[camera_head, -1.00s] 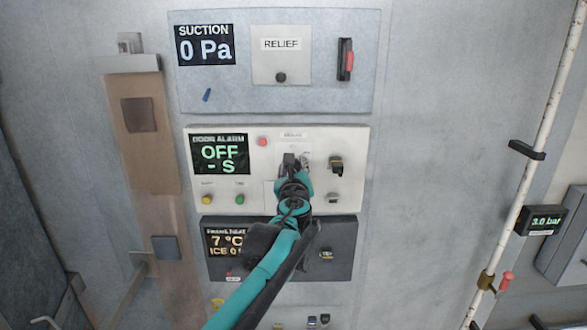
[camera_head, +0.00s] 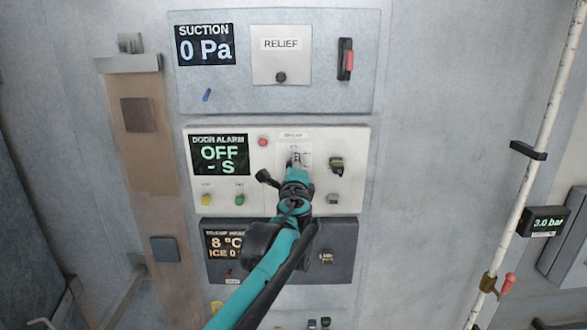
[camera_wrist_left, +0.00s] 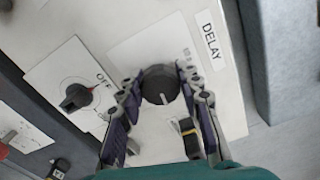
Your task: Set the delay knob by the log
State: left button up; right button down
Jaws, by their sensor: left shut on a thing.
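The delay knob (camera_wrist_left: 160,84) is a round black knob with a pale pointer line, on a white plate beside a DELAY label (camera_wrist_left: 211,41) in the left wrist view. My left gripper (camera_wrist_left: 160,90) is shut on it, one finger on each side. In the head view my left gripper (camera_head: 297,160) reaches the door alarm panel (camera_head: 353,142) and mostly hides the knob. My right gripper is not in view. No log can be made out.
A switch knob (camera_wrist_left: 76,97) marked OFF sits close to the left finger. A red button (camera_head: 262,141) and a black knob (camera_head: 336,165) flank the gripper. The suction panel (camera_head: 225,90) is above; the dark heater panel (camera_head: 345,240) is below.

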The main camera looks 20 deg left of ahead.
pick_arm(q)
jog(key=n, duration=0.5)
jog(key=shift+n, duration=0.3)
jog(key=n, duration=0.4)
jog(key=shift+f+b, duration=0.1)
jog(key=shift+b, duration=0.25)
jog(key=n, duration=0.5)
jog(key=shift+n, duration=2.3)
jog(key=o, duration=1.2)
jog(key=shift+c, duration=0.2)
jog(key=v, duration=1.2)
